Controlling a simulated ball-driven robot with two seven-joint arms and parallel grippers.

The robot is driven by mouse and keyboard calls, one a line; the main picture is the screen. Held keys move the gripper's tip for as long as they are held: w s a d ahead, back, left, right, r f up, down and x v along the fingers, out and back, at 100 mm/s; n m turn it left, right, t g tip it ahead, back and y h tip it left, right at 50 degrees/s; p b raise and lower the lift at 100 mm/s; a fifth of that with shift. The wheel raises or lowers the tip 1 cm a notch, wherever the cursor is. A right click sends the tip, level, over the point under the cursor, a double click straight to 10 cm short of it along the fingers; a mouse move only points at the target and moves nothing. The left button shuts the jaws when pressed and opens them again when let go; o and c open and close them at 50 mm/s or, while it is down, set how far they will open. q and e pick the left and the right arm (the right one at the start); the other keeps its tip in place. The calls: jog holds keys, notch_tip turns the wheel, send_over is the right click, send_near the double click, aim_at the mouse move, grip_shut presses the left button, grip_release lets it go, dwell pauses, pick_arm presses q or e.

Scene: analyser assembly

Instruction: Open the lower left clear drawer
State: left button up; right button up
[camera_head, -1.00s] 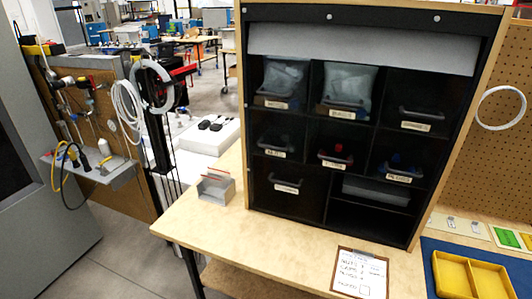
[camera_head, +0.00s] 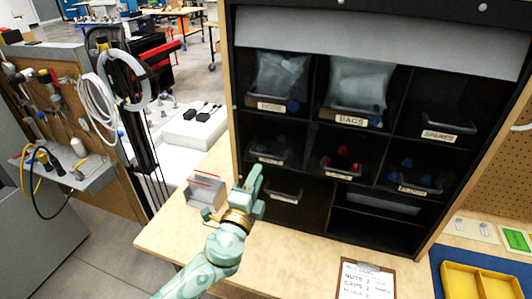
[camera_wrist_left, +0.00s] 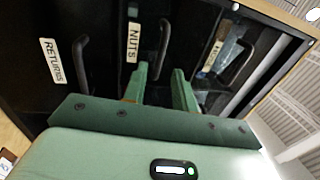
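The lower left clear drawer (camera_head: 286,192) sits in the bottom left bay of the black cabinet, apparently closed. Its dark handle shows, but my gripper hides part of its front. In the left wrist view it appears at the left, with the label RETURNS (camera_wrist_left: 51,60) and a curved black handle (camera_wrist_left: 80,55). My left gripper (camera_head: 256,188) is in front of the cabinet's lower left, beside this drawer. In the left wrist view its two green fingers (camera_wrist_left: 160,82) are apart with nothing between them, pointing toward the NUTS drawer (camera_wrist_left: 133,42). My right gripper is not in view.
Above are labelled drawers, including the BAGS drawer (camera_head: 350,121) and one with red parts (camera_head: 341,162). A small metal holder (camera_head: 205,190) stands on the bench left of the cabinet. A clipboard (camera_head: 366,280) and a yellow tray (camera_head: 475,280) lie at the front right.

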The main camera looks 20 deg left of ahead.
aim_at(266, 155)
pick_arm(q)
jog(key=w, duration=0.2)
jog(key=w+r, duration=0.1)
jog(key=w, duration=0.4)
jog(key=shift+w+d+r, duration=0.2)
jog(key=shift+w, duration=0.2)
jog(key=shift+s, duration=0.1)
grip_shut()
